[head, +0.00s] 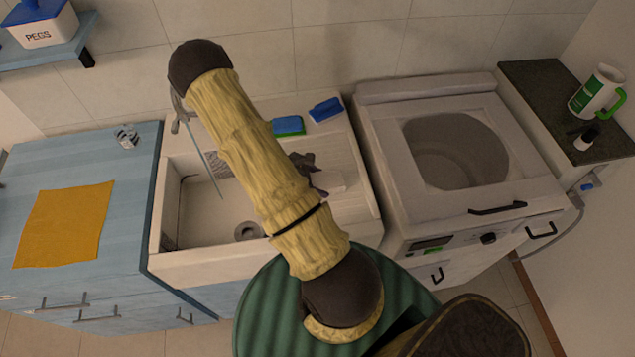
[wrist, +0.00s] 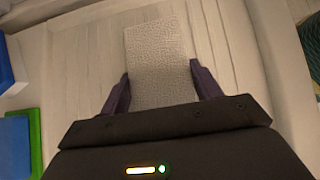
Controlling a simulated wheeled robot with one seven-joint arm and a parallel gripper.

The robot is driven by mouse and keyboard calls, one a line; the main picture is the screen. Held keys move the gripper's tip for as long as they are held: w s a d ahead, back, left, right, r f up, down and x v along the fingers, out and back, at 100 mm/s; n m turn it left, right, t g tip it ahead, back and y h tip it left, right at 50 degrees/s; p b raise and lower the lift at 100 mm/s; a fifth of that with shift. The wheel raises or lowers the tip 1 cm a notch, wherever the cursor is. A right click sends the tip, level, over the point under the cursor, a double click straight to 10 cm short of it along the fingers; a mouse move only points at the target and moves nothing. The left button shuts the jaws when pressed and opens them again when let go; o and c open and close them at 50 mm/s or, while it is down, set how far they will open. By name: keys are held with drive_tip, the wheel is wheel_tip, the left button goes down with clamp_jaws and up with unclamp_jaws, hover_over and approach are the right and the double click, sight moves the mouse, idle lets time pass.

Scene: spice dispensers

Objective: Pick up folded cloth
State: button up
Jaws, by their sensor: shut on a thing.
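The folded cloth (wrist: 158,50) is a pale, textured strip at the ribbed drainboard beside the sink basin. In the wrist view my gripper (wrist: 161,80) has one dark finger on each side of it and is shut on it. In the head view the cloth (head: 332,183) is a small pale patch, partly hidden by my arm, and my gripper (head: 311,172) shows beside my forearm. I cannot tell whether the cloth touches the drainboard or is just above it.
The sink basin (head: 205,215) is left, with a faucet (head: 177,105). A washing machine (head: 455,160) stands right. An orange cloth (head: 64,225) lies on the blue cabinet (head: 125,180).

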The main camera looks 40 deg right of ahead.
sight(318, 181)
wheel_tip(318, 181, up, 10)
drive_tip(key=shift+f+b, duration=0.25)
drive_tip(key=shift+b, duration=0.4)
